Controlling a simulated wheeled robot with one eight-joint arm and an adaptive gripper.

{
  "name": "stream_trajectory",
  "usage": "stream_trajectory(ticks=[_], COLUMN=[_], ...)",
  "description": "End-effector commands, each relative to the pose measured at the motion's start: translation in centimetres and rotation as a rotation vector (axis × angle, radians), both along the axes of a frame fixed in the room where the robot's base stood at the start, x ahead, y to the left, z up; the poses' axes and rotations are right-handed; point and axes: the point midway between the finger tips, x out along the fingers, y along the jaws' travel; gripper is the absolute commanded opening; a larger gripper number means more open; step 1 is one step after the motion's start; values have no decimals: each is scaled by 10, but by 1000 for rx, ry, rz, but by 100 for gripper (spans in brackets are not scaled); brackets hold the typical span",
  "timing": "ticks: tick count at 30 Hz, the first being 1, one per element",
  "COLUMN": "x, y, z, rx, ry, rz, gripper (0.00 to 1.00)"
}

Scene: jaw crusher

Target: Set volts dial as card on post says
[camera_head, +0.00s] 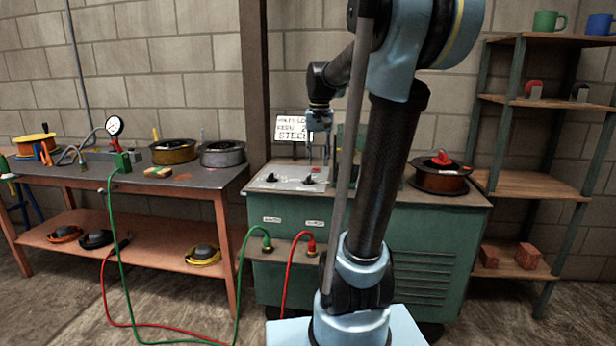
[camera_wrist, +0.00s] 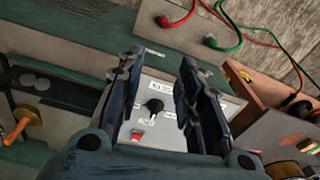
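A white panel (camera_head: 285,176) with two black dials lies on top of the green welder cabinet (camera_head: 420,240). The left dial (camera_head: 271,178) and right dial (camera_head: 308,180) show in the head view; their labels are too small to read. My gripper (camera_head: 318,158) points down above the panel's right part. In the wrist view, my gripper (camera_wrist: 160,85) is open and empty, with one black dial (camera_wrist: 154,105) seen between its fingers; the other dial is hidden. The white card (camera_head: 292,128) is behind my wrist, near the brown post (camera_head: 253,70); "STEEL" is legible, the rest is unclear or covered.
A red button (camera_wrist: 137,136) sits on the panel near the dial. Green and red cables (camera_head: 268,240) plug into the cabinet's front. A wire spool (camera_head: 440,175) stands on the cabinet's right. A workbench (camera_head: 200,180) is at left, shelves (camera_head: 540,185) at right.

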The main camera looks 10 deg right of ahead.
Motion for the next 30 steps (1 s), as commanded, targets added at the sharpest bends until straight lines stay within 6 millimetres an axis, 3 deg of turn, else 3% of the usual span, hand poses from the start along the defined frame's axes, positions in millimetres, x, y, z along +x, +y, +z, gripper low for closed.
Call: stream_trajectory(ticks=[6,16,21,30], x=[72,169,196,206], y=[0,-1,-2,-2], z=[24,37,37,24], rx=[3,7,6,7], ry=[27,66,78,82], rz=[-46,-112,-132,-141], gripper=[33,33,33,33])
